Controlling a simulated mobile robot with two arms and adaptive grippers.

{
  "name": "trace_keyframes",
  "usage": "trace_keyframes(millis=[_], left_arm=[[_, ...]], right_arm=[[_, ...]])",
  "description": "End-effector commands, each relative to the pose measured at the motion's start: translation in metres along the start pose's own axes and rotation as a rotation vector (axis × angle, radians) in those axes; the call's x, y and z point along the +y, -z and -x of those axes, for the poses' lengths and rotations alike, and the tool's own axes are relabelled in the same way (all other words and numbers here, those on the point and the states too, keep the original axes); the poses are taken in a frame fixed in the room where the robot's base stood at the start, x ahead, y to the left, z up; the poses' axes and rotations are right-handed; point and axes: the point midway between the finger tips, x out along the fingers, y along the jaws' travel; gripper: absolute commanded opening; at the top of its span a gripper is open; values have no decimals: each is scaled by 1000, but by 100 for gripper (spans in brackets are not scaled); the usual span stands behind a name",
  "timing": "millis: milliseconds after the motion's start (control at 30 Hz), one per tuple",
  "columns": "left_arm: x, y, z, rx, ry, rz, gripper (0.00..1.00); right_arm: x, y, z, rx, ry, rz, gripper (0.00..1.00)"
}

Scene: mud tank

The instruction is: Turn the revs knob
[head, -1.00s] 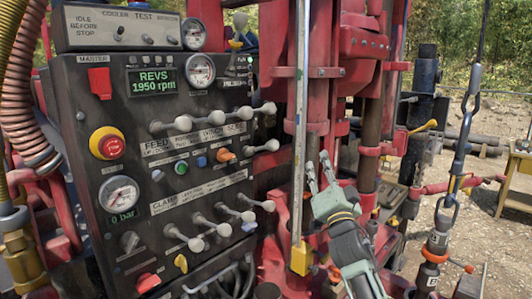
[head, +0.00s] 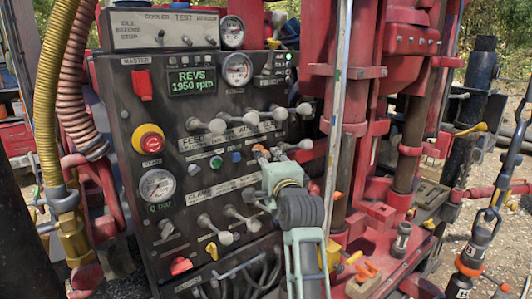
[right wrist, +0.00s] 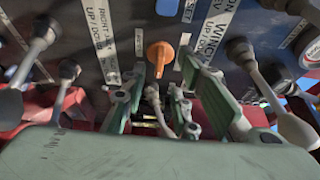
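The black control panel (head: 120,110) has a display (head: 192,81) reading REVS 1950 rpm. An orange knob (head: 261,149) sits in the middle row; its own label is not readable. My right gripper (head: 272,158) is in front of it and partly covers it in the head view. In the right wrist view the orange knob (right wrist: 160,53) stands ahead, between the lines of the green fingers of my right gripper (right wrist: 163,76). The fingers are apart. Whether the tips reach around the knob is unclear. My left gripper is not in view.
Levers (head: 236,119) with grey balls stick out above the knob, and more levers (head: 242,217) stick out below. In the wrist view, levers (right wrist: 62,90) flank the gripper closely. A red emergency button (head: 148,142) is at left. A vertical pole (head: 337,120) stands at right.

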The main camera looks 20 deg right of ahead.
Motion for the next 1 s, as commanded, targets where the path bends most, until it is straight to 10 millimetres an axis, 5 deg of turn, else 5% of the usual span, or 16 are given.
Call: trace_keyframes(millis=[300,667,1000], left_arm=[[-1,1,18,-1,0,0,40],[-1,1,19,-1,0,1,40],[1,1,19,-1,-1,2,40]], right_arm=[[-2,1,-35,1,0,1,27],[0,1,-40,2,1,0,27],[0,1,-40,2,1,0,0]])
